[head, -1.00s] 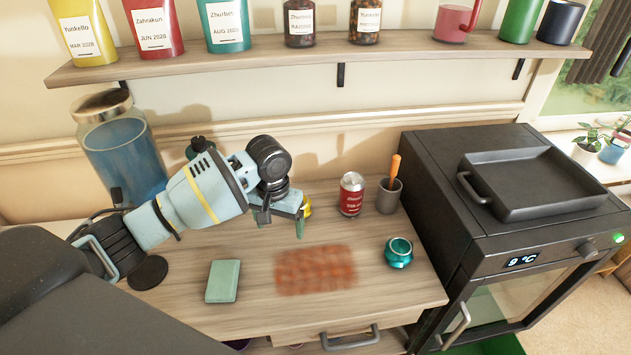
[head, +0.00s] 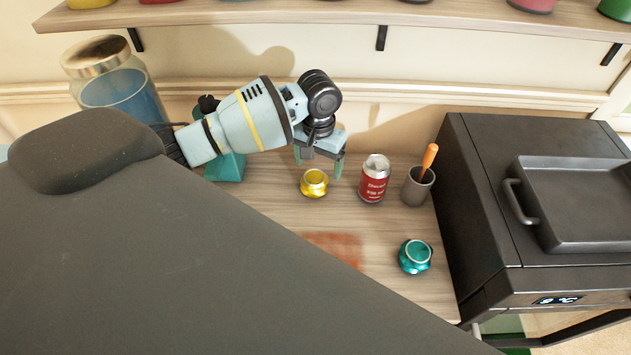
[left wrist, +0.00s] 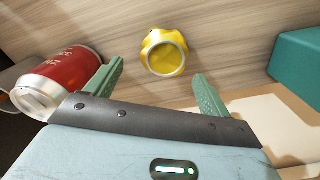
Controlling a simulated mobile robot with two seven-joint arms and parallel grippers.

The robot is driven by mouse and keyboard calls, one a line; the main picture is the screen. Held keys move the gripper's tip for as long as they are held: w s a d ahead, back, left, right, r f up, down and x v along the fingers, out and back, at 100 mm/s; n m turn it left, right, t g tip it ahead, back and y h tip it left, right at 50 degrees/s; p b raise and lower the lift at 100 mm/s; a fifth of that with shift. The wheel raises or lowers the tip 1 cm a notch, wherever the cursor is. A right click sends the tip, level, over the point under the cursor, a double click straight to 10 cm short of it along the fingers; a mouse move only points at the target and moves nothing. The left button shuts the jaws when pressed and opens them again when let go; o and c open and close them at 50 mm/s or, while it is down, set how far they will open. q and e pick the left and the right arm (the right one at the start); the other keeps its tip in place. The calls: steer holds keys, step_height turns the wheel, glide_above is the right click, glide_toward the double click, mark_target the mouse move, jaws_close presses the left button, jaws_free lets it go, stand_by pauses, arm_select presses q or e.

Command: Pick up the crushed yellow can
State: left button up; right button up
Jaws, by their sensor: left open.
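The crushed yellow can (head: 314,183) sits on the wooden counter, left of a red can. In the left wrist view the yellow can (left wrist: 164,52) lies ahead of the fingers, in line with the gap between them. My left gripper (head: 319,168) is open and empty, above and just behind the yellow can in the head view. Its green fingers (left wrist: 156,88) are spread apart in the left wrist view, with the can beyond the tips and not touching them. My right gripper is not in view.
The red can (head: 374,179) stands close to the gripper's right, beside a grey cup (head: 417,187) with an orange-handled tool. A crushed teal can (head: 415,256) is nearer the front. A teal object (head: 226,167) and glass jar (head: 115,88) are left. A black oven (head: 490,200) borders the right.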

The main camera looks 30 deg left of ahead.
mark_target(314, 177)
arm_select(q)
steer(key=shift+s+a+f, duration=0.1)
steer(key=shift+s+f, duration=0.05)
steer(key=shift+f, duration=0.6)
steer(key=shift+s+a+f, duration=0.1)
steer(key=shift+a+f, duration=0.05)
steer(key=shift+f, duration=0.65)
steer(key=shift+s+a+f, duration=0.1)
steer(key=shift+s+f, duration=0.05)
steer(key=shift+f, duration=1.05)
steer(key=c, duration=1.1)
